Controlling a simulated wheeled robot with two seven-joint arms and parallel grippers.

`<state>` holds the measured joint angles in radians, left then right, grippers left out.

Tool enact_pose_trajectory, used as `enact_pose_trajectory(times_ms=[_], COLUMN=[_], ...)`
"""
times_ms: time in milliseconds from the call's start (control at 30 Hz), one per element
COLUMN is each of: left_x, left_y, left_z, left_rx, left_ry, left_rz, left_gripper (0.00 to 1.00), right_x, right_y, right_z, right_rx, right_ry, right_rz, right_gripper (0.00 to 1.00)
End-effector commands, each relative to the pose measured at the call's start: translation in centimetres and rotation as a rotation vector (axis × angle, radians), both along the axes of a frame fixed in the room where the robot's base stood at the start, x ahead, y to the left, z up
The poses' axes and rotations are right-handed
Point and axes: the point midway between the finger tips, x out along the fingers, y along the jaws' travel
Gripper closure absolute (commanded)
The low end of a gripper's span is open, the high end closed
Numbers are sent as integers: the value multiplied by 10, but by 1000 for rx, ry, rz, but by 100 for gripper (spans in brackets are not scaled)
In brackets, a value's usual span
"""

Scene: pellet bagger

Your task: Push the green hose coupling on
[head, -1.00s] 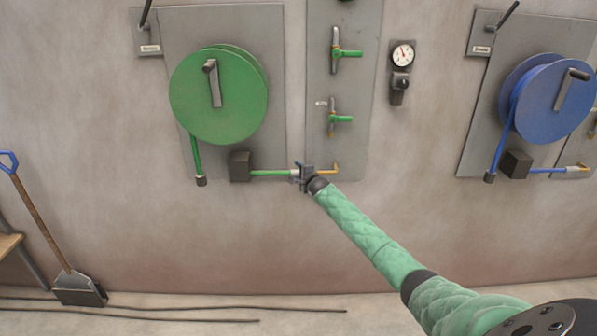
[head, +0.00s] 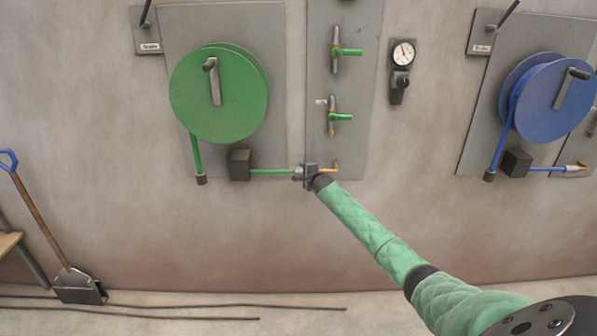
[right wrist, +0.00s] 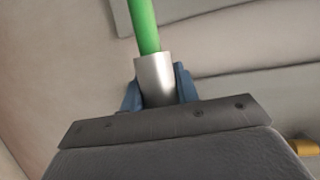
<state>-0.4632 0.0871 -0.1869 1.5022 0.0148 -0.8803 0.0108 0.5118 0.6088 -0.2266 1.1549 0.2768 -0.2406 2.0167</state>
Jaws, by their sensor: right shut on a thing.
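The green hose (head: 270,172) runs right from a dark block under the green reel and ends in a silver metal coupling (right wrist: 154,78). My right gripper (head: 301,173) is shut on this coupling, with a blue finger on each side of it in the right wrist view. A bent brass pipe (head: 332,168) sticks out at the foot of the grey valve panel, just right of my gripper. It also shows at the right edge of the right wrist view (right wrist: 303,148). My gripper hides whether coupling and pipe touch. My left gripper is not in view.
The green reel (head: 218,95) hangs above left. Two green-handled valves (head: 341,118) and a gauge (head: 403,53) are above. A blue reel (head: 555,100) hangs at right. A shovel (head: 75,285) leans at left. The wall below the hose is clear.

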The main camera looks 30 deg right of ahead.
Motion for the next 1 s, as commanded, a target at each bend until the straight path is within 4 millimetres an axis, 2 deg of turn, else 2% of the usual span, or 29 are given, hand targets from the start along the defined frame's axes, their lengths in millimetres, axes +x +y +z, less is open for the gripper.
enact_pose_trajectory(times_ms=[100,200,500,533,633,1000], left_x=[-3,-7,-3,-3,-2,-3], left_y=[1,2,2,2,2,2], left_z=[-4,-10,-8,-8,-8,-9], left_rx=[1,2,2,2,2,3], left_ry=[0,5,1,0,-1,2], left_rz=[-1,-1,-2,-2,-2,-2], left_gripper=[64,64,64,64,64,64], right_x=[-12,-16,-17,-17,-17,-19], right_y=[-19,-26,-28,-28,-28,-26], right_z=[-2,-2,-2,-3,-2,-1], right_rx=[-2,-1,-2,-2,-2,-1], right_ry=[5,4,5,5,5,2], right_rz=[-3,-2,-2,-2,-2,-2], right_gripper=[100,100,100,66,48,48])
